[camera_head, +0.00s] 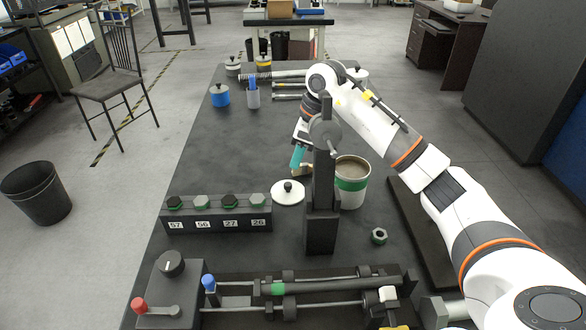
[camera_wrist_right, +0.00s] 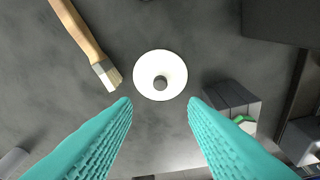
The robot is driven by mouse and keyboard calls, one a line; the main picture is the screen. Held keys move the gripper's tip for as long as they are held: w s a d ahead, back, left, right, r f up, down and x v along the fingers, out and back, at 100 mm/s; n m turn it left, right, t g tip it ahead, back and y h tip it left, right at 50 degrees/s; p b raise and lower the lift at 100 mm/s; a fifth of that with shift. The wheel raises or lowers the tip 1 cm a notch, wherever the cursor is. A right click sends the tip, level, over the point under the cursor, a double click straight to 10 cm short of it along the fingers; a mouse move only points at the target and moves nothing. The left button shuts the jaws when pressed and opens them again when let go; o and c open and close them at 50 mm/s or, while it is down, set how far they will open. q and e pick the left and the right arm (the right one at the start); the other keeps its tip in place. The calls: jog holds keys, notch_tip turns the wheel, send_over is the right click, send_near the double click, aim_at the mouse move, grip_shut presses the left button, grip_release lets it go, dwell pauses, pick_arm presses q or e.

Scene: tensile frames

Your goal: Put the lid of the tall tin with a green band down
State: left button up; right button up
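The white lid (camera_head: 287,193) with a dark knob lies on the dark bench. It also shows in the right wrist view (camera_wrist_right: 174,66), centred ahead of the fingers. The tall tin with a green band (camera_head: 351,186) stands open to the right of the lid, partly behind a dark post. My right gripper (camera_head: 299,157) is seen only in part beside that post. My left gripper is not in view.
The dark post (camera_head: 321,190) stands close to the lid and tin. A rack (camera_head: 215,220) with hex pieces lies nearer. A brush (camera_wrist_right: 84,35) lies beside the lid. A loose nut (camera_head: 379,236) is at right.

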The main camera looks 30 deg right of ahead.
jog(key=shift+v, duration=1.4)
